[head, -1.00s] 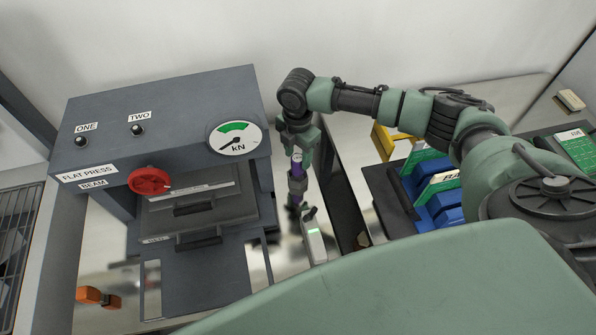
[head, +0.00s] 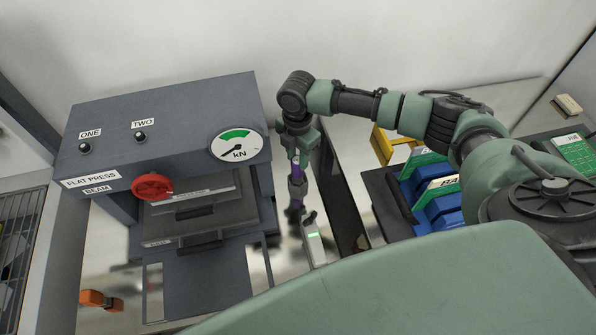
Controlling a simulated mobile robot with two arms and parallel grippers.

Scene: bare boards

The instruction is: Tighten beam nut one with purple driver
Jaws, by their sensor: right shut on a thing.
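The flat press (head: 170,115) stands at the left with nut one (head: 85,147) and nut two (head: 141,137) on top of its beam, each by its printed label. My right gripper (head: 297,155) points down just right of the press, shut on the purple driver (head: 297,170). The driver hangs upright, its purple parts showing below the fingers. Its lower end is near a small grey device with a green light, and I cannot tell whether it touches anything. The driver is well to the right of nut one. My left gripper is not in view.
The press has a kN dial (head: 237,146), a red knob (head: 152,187) and dark plates below. Blue bins (head: 435,205) and a yellow bin (head: 383,145) stand at right.

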